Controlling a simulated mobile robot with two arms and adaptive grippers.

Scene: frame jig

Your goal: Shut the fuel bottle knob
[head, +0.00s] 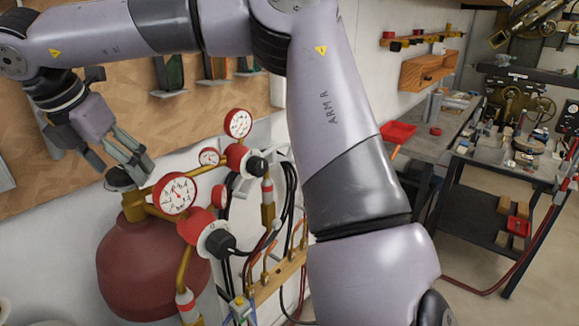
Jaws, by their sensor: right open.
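The fuel bottle (140,262) is a dark red, rounded tank at the lower left of the head view. A brass valve (134,208) stands on its top, with a dark knob (118,181) above it. My right gripper (122,168) comes down from the upper left, with its fingers spread at the knob. The knob shows between and just below the fingertips. I cannot tell whether the fingers touch it. My left gripper is not in view.
Pressure gauges (174,193) and a red regulator (204,226) with a black knob sit right beside the valve. Hoses and a wooden rack (278,273) are to their right. My right arm crosses the middle. A workbench (455,118) stands at the right.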

